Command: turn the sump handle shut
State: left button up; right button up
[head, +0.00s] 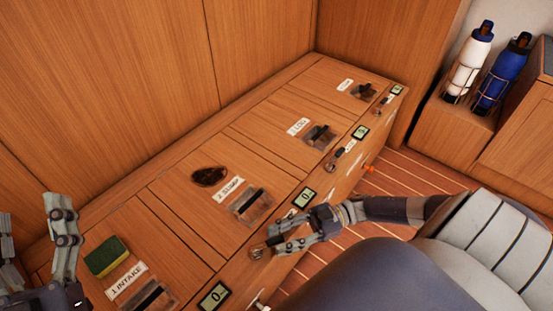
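The hatch labelled 2, whose label (228,188) seems to read SUMP, is in the middle of the wooden bench top. A small lit display (303,197) sits at its front edge. My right gripper (262,249) reaches in from the right along the bench's front edge, below that hatch. A small metal part shows at its fingertips, perhaps the sump handle; the fingers mostly hide it, and I cannot tell whether they grip it. My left gripper (32,228) is at the lower left, fingers upright and wide apart, empty.
A green and yellow sponge (107,257) lies by the intake label (127,280). A dark round patch (209,176) marks the sump hatch. An orange handle (369,169) juts from the bench front. Two bottles, white (468,62) and blue (502,73), stand in racks at the upper right.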

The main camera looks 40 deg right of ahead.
jog(key=v, duration=1)
jog(key=shift+d, duration=0.15)
jog(key=shift+c, duration=0.6)
